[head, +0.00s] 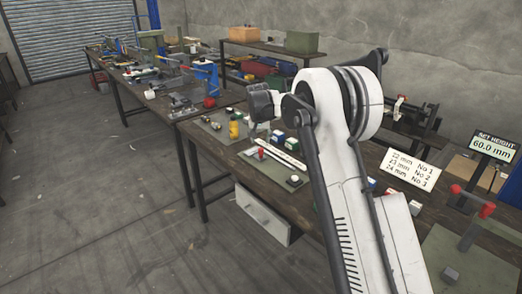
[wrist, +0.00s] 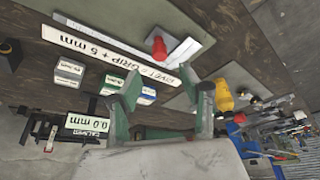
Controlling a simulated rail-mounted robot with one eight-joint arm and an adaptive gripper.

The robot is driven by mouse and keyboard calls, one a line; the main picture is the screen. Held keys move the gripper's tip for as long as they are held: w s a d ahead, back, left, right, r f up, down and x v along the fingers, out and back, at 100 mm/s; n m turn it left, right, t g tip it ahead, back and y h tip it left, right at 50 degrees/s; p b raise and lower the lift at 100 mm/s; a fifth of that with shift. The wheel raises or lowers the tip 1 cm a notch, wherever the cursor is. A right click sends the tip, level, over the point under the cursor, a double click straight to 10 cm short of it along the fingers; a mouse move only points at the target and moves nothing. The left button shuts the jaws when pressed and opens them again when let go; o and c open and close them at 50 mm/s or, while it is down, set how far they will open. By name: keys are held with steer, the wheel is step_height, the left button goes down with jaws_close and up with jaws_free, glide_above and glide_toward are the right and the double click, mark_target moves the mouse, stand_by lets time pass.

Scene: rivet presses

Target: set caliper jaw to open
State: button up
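The caliper lies on the bench, with a long pale beam (wrist: 110,38) and a red knob (wrist: 158,46) in the wrist view. The red knob also shows in the head view (head: 261,153).
A white strip (wrist: 85,47) reading "RIVET = GRIP + 5 mm" lies beside the caliper. Several small labelled boxes (wrist: 110,85) stand near it. A yellow bottle (head: 233,130) stands to the left. A size card (head: 408,168) and a "60.0 mm" display (head: 492,146) stand at the right.

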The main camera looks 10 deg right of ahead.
mark_target(261, 149)
steer(key=x, duration=0.8)
jaws_close()
